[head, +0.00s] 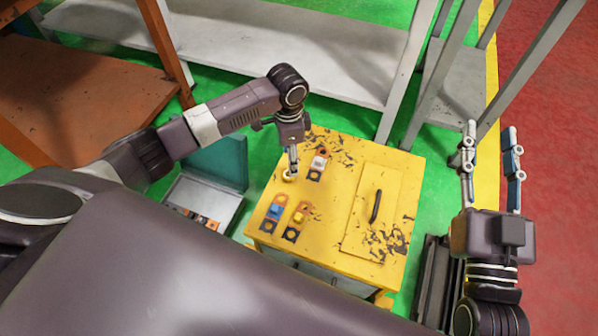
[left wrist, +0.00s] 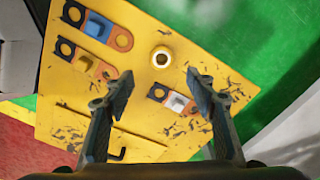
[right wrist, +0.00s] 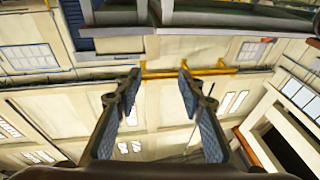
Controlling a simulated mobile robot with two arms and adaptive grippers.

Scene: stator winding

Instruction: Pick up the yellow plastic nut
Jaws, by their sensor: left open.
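The yellow plastic nut (head: 289,177) is a small pale yellow ring lying on the yellow cabinet top (head: 335,215). In the left wrist view the nut (left wrist: 162,57) shows its round hole, ahead of the fingertips and between their lines. My left gripper (head: 293,163) points down just above the nut in the head view, which it partly hides. In the left wrist view my left gripper (left wrist: 160,84) is open and empty. My right gripper (head: 490,135) is open and empty, off to the right of the cabinet. In the right wrist view my right gripper (right wrist: 158,75) faces the far walls.
Orange plates with a white block (head: 318,165), a blue block (head: 275,211) and a yellow block (head: 299,217) lie near the nut. A black handle (head: 376,206) stands up from the top's right part. An open grey case (head: 225,205) is left of the cabinet.

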